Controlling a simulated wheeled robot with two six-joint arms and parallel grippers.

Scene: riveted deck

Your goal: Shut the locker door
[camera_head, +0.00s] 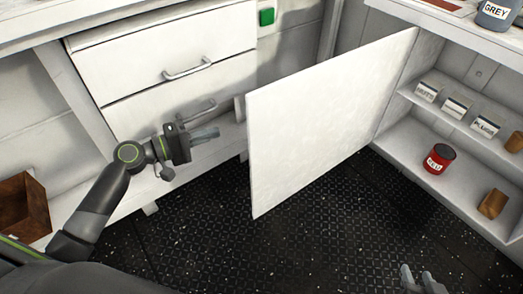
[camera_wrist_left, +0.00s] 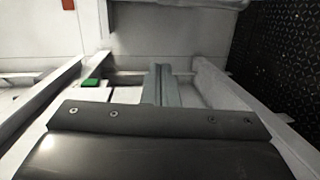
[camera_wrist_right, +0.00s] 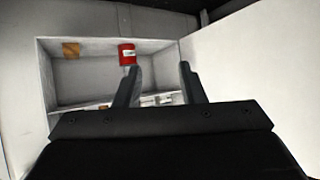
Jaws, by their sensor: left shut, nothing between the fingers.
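The locker door (camera_head: 325,115) is a flat white panel standing wide open, hinged at the locker's left side. A small pale piece, perhaps its handle, shows behind its free edge (camera_head: 240,109). The open locker (camera_head: 405,145) is at the right; the right wrist view shows its inside (camera_wrist_right: 85,80) with the door (camera_wrist_right: 255,75) to the right. My left gripper (camera_head: 207,133) is shut and empty, left of the door's free edge and apart from it; its fingers meet in the left wrist view (camera_wrist_left: 161,82). My right gripper (camera_head: 420,278) is open and empty, pointing toward the locker (camera_wrist_right: 160,80).
A red tin (camera_head: 438,158), a wooden block (camera_head: 493,203) and several small labelled boxes (camera_head: 456,107) sit on the locker shelves. White drawers (camera_head: 165,65) with a bar handle (camera_head: 187,69) stand behind my left gripper. Dark deck floor (camera_head: 300,245) is clear before the door.

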